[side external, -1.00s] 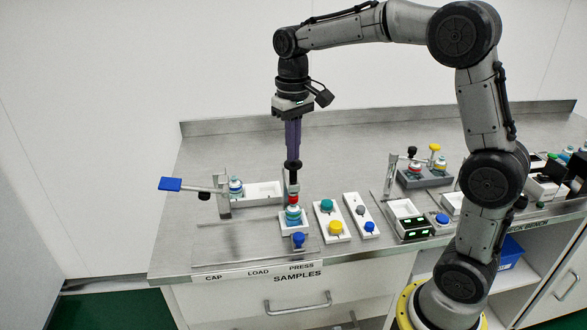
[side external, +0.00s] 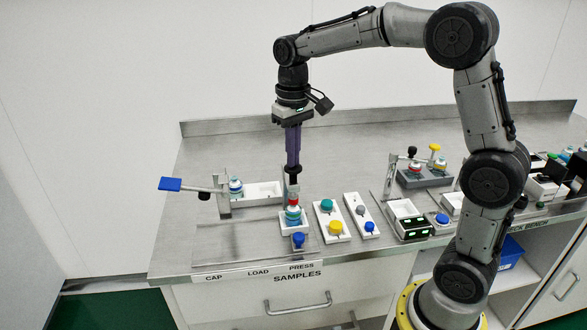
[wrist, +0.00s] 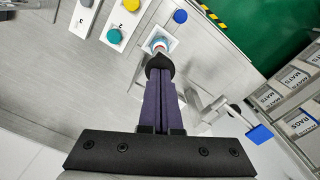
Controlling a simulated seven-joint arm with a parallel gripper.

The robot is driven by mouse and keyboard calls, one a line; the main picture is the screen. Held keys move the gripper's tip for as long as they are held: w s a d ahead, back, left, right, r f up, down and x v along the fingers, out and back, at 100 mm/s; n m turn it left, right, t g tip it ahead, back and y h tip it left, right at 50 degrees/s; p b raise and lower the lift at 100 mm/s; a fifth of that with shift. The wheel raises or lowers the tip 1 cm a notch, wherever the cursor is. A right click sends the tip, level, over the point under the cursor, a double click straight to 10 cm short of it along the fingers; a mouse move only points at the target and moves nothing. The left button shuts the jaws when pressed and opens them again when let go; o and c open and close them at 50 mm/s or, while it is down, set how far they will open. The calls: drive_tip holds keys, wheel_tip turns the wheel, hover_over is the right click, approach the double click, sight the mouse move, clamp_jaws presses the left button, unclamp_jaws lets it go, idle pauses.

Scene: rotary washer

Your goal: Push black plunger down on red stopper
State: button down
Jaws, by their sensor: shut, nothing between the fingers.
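My gripper (side external: 293,166) points straight down with its purple fingers shut and nothing between them. Its tip is at the black plunger (side external: 292,180), right above the red stopper (side external: 293,198); whether they touch cannot be told. The red stopper sits on top of a blue-and-white vial (side external: 293,213) in a white holder at the press station. In the wrist view, the shut fingers (wrist: 161,75) end at a black round piece that covers the stopper. Part of the vial (wrist: 159,43) shows just beyond it.
A lever with a blue handle (side external: 171,184) and a capped vial (side external: 235,187) stand to the left. White button boxes with a yellow button (side external: 336,228) and a grey button (side external: 361,210) stand close on the right. A blue button (side external: 298,240) is in front.

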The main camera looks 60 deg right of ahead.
idle(0.4)
wheel_tip(320, 180, up, 9)
idle(1.1)
drive_tip(key=shift+a+r, duration=0.1)
drive_tip(key=s+a+r+n+t, duration=0.1)
drive_tip(key=s+a+r+t, duration=0.1)
drive_tip(key=s, duration=0.5)
drive_tip(key=s+a+r+t, duration=0.1)
drive_tip(key=s+a+r, duration=0.1)
drive_tip(key=s, duration=0.5)
drive_tip(key=s+f+n+t, duration=0.2)
drive_tip(key=s+f, duration=0.6)
drive_tip(key=f, duration=0.4)
drive_tip(key=shift+s+a+t, duration=0.25)
drive_tip(key=shift+a+t, duration=0.05)
drive_tip(key=shift+a, duration=0.1)
